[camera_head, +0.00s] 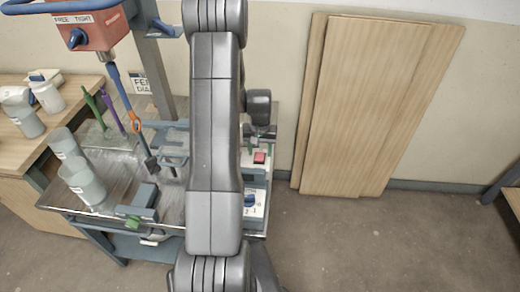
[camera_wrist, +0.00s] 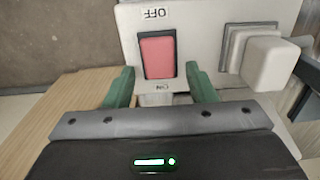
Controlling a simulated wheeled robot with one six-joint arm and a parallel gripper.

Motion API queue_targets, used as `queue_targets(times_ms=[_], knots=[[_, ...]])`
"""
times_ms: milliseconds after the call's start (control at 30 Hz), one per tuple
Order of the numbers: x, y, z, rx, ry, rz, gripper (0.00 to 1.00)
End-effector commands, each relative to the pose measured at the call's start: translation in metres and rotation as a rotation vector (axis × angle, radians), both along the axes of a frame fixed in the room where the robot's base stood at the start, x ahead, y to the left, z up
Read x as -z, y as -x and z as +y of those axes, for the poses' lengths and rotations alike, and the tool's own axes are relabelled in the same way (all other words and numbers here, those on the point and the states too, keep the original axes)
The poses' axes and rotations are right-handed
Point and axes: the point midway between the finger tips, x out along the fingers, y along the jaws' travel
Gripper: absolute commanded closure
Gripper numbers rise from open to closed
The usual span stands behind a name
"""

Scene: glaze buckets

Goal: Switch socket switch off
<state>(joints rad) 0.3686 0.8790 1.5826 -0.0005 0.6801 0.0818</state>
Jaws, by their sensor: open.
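The red socket switch (camera_wrist: 157,57) is a rocker on a white socket plate (camera_wrist: 200,20). In the wrist view the OFF label (camera_wrist: 157,13) is at its top edge and the ON label (camera_wrist: 162,86) at its bottom edge, both upside down. A white block-shaped plug (camera_wrist: 269,63) sits at the plate's right. My gripper (camera_wrist: 160,76) is open and empty, with one green finger on each side of the switch's lower part. Contact cannot be told. In the head view the red switch (camera_head: 260,157) shows right of my arm, just below my gripper (camera_head: 260,139).
A metal-topped bench (camera_head: 110,205) left of my arm holds translucent cups (camera_head: 83,184), coloured tools and a small green block (camera_head: 133,222). A red machine head (camera_head: 90,32) hangs above it. Wooden panels (camera_head: 375,100) lean on the wall.

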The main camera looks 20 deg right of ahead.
Motion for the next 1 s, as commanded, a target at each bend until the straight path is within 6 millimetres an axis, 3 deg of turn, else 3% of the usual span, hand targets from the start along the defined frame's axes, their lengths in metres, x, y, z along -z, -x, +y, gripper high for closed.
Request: queue_targets(times_ms=[300, 533, 1000], knots=[[0.0023, 0.0001, 0.0, 0.0, 0.0, 0.0, 0.49], [0.0021, 0.0, 0.0, 0.0, 0.0, 0.0, 0.94], [0.0063, 0.0037, 0.0017, 0.0, 0.066, -0.136, 0.94]])
